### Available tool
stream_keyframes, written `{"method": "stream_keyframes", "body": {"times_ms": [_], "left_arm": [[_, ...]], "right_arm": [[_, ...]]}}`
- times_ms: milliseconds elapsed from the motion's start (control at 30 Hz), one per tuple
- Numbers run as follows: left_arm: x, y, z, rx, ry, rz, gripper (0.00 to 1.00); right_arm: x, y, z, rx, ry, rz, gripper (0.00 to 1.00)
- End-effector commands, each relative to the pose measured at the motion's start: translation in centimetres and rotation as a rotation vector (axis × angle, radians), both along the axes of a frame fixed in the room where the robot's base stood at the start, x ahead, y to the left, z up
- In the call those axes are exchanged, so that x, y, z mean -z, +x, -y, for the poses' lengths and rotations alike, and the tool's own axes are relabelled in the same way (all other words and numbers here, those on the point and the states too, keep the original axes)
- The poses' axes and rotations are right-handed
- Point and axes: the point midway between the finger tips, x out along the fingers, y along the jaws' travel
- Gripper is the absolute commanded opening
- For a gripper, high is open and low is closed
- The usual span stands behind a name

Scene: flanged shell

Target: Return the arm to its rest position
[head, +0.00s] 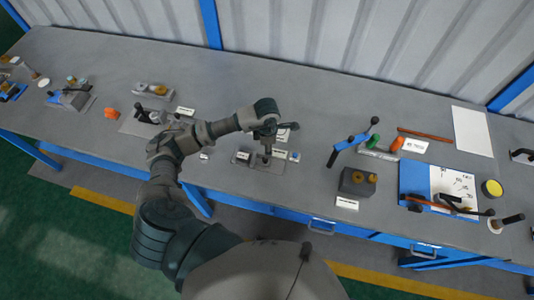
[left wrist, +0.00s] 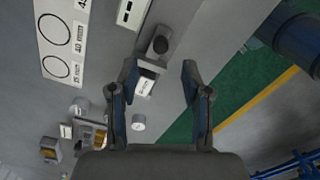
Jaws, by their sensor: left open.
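My left arm reaches in from the bottom of the head view over the grey workbench (head: 330,95). Its gripper (head: 268,135) points down above a grey plate (head: 270,167) with small labelled parts. In the left wrist view the two fingers of my left gripper (left wrist: 160,85) stand wide apart with nothing between them held. A dark round part on a grey block (left wrist: 158,45) and a white label (left wrist: 145,86) show beyond and between the fingers. A small light cylinder (left wrist: 138,122) stands beside the left finger. My right gripper is in neither view.
Several fixtures (head: 75,98) sit on the left. A corrugated wall (head: 380,35) stands behind. The bench's back middle is clear.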

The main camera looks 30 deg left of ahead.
Motion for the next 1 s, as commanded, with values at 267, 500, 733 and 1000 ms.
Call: {"method": "stream_keyframes", "body": {"times_ms": [267, 500, 733, 1000], "left_arm": [[-2.6, 0.0, 0.0, 0.000, 0.001, -0.001, 0.48], [-2.6, 0.0, 0.0, 0.000, 0.000, -0.001, 0.48], [-2.6, 0.0, 0.0, 0.000, 0.000, -0.001, 0.48], [-1.7, -1.3, 6.5, 0.039, -0.260, -0.002, 0.48]], "right_arm": [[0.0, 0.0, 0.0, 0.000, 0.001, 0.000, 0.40], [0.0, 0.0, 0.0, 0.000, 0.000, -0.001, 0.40], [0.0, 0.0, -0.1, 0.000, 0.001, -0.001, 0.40], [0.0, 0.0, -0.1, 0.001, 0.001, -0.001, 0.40]]}}
